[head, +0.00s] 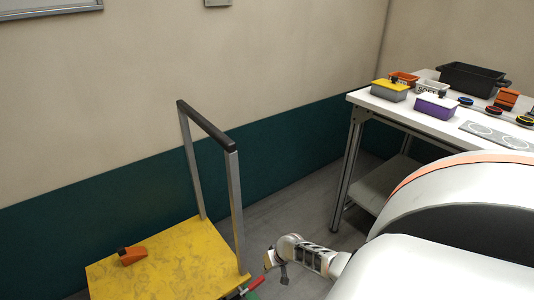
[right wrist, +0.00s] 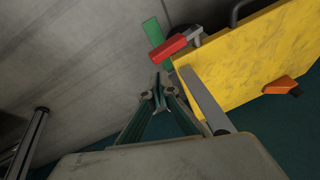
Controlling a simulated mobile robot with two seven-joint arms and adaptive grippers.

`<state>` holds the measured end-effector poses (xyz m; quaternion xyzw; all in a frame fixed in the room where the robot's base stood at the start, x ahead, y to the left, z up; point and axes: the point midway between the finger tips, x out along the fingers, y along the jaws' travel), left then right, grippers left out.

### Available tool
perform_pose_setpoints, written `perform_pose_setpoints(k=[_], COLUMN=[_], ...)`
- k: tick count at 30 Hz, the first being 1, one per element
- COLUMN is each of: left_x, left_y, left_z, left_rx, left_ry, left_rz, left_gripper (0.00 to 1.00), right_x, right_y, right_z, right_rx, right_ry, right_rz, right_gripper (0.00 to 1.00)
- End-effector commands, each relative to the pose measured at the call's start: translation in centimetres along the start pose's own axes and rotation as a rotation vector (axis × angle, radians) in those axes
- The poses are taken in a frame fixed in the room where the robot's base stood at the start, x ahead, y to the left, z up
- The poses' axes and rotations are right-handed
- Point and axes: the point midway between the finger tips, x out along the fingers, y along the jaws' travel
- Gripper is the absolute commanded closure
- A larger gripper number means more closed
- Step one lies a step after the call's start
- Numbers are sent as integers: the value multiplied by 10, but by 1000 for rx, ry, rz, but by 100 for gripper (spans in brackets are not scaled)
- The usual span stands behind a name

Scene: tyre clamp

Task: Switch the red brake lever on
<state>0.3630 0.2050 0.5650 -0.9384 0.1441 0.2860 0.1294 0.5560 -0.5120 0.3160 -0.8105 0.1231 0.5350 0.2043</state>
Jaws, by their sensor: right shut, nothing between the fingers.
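My right gripper (head: 275,268) is close to the lever in the head view. In the right wrist view, its fingertips (right wrist: 159,92) are together and empty, a little apart from the lever. I cannot tell whether they touch it. My left gripper is not in view.
The cart's grey handle with a black bar (head: 208,125) rises beside the platform. An orange block (head: 131,255) lies on the cart. A white table (head: 395,103) with several small boxes stands at the right. Grey floor (head: 290,215) is clear between cart and table.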

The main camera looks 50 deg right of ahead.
Motion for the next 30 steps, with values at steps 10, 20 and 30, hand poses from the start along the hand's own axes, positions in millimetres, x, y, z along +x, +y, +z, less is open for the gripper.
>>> perform_pose_setpoints(k=[10,20,30], left_x=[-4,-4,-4], left_y=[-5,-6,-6], left_z=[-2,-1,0], left_rx=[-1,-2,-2], left_ry=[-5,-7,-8], left_rz=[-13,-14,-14], left_gripper=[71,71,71], right_x=[-45,-50,-50], right_y=[35,42,42], right_z=[-4,-1,-2], right_rx=[-1,0,0], right_ry=[1,-3,-2], right_rz=[-4,-2,-2], right_gripper=[100,100,100])
